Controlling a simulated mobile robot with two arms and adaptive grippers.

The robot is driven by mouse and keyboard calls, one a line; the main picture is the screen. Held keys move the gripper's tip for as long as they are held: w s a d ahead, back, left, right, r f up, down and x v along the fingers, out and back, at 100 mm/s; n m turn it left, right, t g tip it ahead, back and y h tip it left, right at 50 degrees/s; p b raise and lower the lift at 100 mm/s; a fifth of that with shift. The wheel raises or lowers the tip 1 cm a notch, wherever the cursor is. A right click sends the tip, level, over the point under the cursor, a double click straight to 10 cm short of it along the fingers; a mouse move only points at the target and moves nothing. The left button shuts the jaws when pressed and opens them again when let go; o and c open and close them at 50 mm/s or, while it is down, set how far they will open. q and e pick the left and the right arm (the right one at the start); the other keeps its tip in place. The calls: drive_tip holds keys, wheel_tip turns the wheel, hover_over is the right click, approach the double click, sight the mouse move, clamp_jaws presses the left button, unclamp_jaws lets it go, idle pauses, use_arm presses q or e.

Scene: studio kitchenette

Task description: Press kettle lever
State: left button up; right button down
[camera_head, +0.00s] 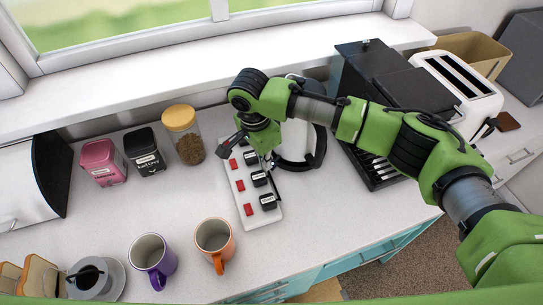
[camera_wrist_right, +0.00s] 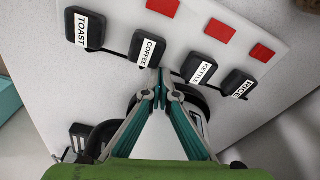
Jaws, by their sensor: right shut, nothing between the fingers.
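The white kettle (camera_head: 295,143) with a black handle (camera_head: 319,150) stands behind my right forearm in the head view, partly covered by it. I cannot make out its lever. My right gripper (camera_head: 269,157) is beside the kettle, over the power strip, shut and empty. In the wrist view its fingertips (camera_wrist_right: 161,88) meet between the COFFEE plug (camera_wrist_right: 147,47) and the KETTLE plug (camera_wrist_right: 199,69). Dark curved parts behind the fingers are mostly hidden. My left gripper is not in view.
The white power strip (camera_head: 253,217) carries black plugs and red switches. A coffee machine (camera_head: 378,75) and toaster (camera_head: 460,82) stand right. A glass jar (camera_head: 188,146), pink tin (camera_head: 103,163) and black tin (camera_head: 145,151) stand left. Purple (camera_head: 153,257) and orange (camera_head: 215,241) mugs stand in front.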

drive_tip(key=shift+s+a+r, duration=0.1)
drive_tip(key=shift+s+a, duration=0.25)
drive_tip(key=shift+a, duration=0.3)
drive_tip(key=shift+a+r+y, duration=0.15)
drive_tip(key=shift+r+y, duration=0.15)
wheel_tip(320, 180, up, 7)
drive_tip(key=shift+w+d, duration=0.15)
drive_tip(key=shift+d, duration=0.3)
drive_tip(key=shift+a+r, duration=0.1)
drive_tip(key=shift+r, duration=0.05)
